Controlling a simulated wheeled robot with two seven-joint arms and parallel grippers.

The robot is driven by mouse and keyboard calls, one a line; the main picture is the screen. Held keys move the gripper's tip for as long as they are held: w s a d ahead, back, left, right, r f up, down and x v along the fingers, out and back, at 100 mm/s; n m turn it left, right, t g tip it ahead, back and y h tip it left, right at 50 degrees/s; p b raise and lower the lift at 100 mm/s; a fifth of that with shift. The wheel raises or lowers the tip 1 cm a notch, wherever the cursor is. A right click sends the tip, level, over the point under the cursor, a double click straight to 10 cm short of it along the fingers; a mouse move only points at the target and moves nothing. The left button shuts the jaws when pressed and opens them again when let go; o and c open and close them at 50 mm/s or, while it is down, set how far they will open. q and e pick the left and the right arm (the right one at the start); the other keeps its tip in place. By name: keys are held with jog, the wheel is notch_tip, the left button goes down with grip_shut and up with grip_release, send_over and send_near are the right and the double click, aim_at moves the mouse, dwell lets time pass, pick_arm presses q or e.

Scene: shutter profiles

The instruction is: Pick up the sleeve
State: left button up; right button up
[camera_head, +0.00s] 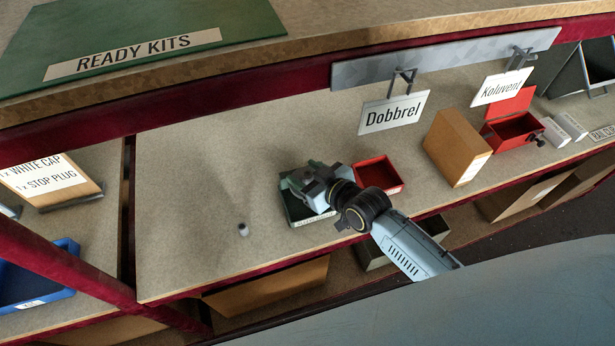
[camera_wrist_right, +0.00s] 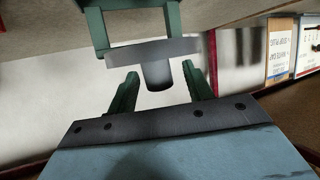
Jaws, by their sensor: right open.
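A small upright grey cylinder (camera_head: 243,229), which looks like the sleeve, stands alone on the shelf in the head view, left of my right gripper. My right gripper (camera_head: 304,183) is open, over a dark green labelled tray (camera_head: 297,214) and clear of the cylinder. In the right wrist view a short grey cylinder (camera_wrist_right: 158,77) shows between the two green fingers, below a flat grey bar (camera_wrist_right: 150,53). I cannot tell whether this is the same cylinder; no finger visibly grips it. My left gripper is out of view.
Right of the gripper are a red tray (camera_head: 379,173), a wooden block (camera_head: 455,147) and an open red box (camera_head: 513,131). Signs (camera_head: 394,112) hang at the back. A blue bin (camera_head: 66,262) is at far left. The shelf left of the gripper is largely clear.

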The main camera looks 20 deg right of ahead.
jog(key=shift+c, duration=0.4)
jog(key=c, duration=1)
jog(key=shift+o, duration=0.2)
jog(key=shift+r, duration=0.1)
